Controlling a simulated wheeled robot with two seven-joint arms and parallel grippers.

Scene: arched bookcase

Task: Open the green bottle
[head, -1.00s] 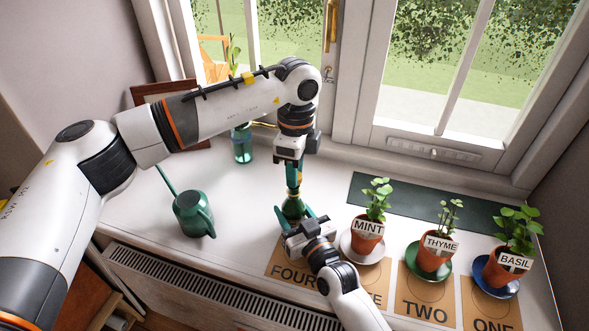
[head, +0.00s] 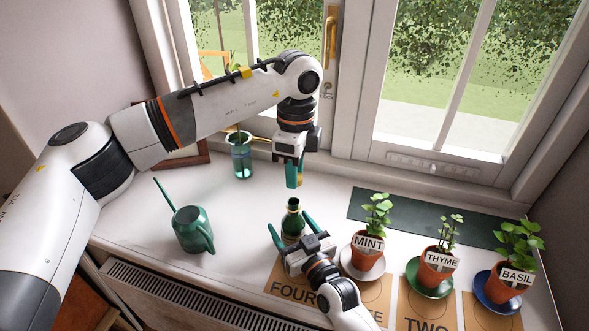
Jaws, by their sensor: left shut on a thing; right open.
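The green bottle (head: 293,221) stands upright on the white sill, its neck bare and its dark top showing. My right gripper (head: 288,223) is open, with one teal finger on each side of the lower bottle; contact cannot be told. My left gripper (head: 293,184) points down just above the bottle, apart from it. It is shut on a small yellowish piece, seemingly the bottle's stopper (head: 299,174), mostly hidden by the fingers.
A green watering can (head: 191,230) stands left of the bottle. A glass jar with a plant (head: 241,162) is behind. Potted mint (head: 367,252), thyme (head: 437,266) and basil (head: 507,286) stand on saucers at right. Numbered brown mats (head: 425,308) lie in front.

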